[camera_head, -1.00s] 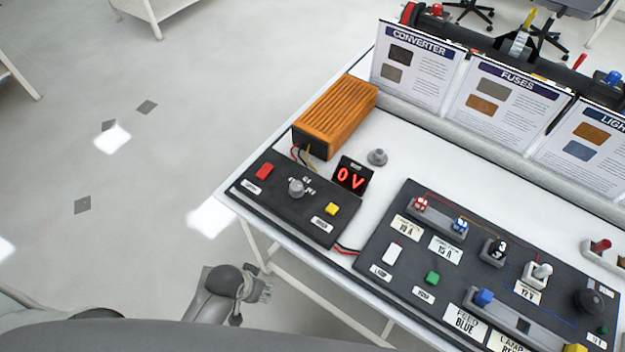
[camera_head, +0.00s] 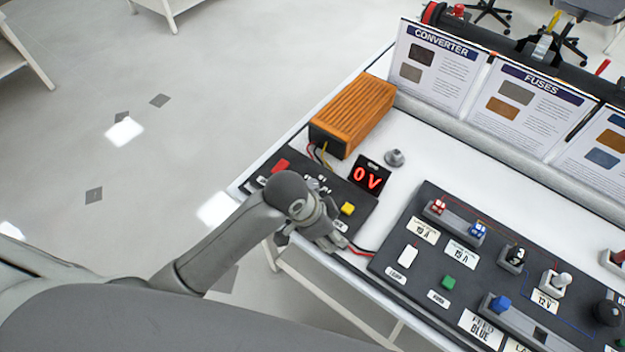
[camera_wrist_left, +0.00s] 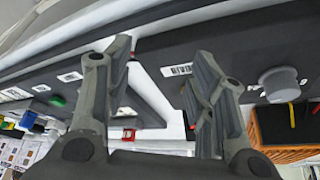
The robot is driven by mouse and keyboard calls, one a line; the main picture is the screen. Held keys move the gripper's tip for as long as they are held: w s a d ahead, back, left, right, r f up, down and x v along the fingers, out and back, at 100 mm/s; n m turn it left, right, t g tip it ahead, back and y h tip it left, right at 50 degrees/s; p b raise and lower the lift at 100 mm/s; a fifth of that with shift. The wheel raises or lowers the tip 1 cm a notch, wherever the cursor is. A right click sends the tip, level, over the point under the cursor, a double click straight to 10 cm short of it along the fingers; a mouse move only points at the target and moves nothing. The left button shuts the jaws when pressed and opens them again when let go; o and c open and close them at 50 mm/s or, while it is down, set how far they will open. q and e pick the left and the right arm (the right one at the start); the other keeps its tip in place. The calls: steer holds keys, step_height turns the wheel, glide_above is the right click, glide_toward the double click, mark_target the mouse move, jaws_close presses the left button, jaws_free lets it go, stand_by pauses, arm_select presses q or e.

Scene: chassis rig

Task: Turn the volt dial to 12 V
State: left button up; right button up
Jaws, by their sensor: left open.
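The volt dial (camera_head: 319,185) is a grey knob on the dark control panel (camera_head: 362,212), partly hidden behind my left arm in the head view. A grey round knob that looks like this dial (camera_wrist_left: 280,83) shows at the right of the left wrist view. The display (camera_head: 367,179) reads 0 V in red. My left gripper (camera_head: 335,243) is over the panel's front edge, nearer me than the dial. In the left wrist view its fingers (camera_wrist_left: 162,55) are apart with nothing between them, and the knob lies outside them. My right gripper is not in view.
The orange converter (camera_head: 352,112) stands behind the panel with wires running to it. A yellow button (camera_head: 347,208) and a red one (camera_head: 280,167) flank the dial. The fuse board (camera_head: 430,280) with switches lies to the right. A loose grey knob (camera_head: 395,158) stands behind the display.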

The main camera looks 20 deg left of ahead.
mark_target(312, 183)
arm_select(q)
steer(key=w+r+m, duration=0.1)
steer(key=w+r+m+g, duration=0.1)
steer(key=w+m, duration=0.1)
steer(key=w+r+m+y, duration=0.1)
steer(key=w+m, duration=0.1)
steer(key=shift+w+r, duration=0.2)
steer(key=shift+r, duration=0.05)
steer(key=w+a+r+m+g+y, duration=0.2)
steer(key=w+a+r+m+y, duration=0.1)
steer(key=w+a+r, duration=0.4)
steer(key=f, duration=0.7)
steer(key=a+f, duration=0.1)
steer(key=f, duration=0.3)
steer(key=shift+s+f+p, duration=0.2)
steer(key=shift+s+p, duration=0.05)
steer(key=shift+p, duration=0.15)
steer(key=c, duration=1)
steer(key=shift+r, duration=0.1)
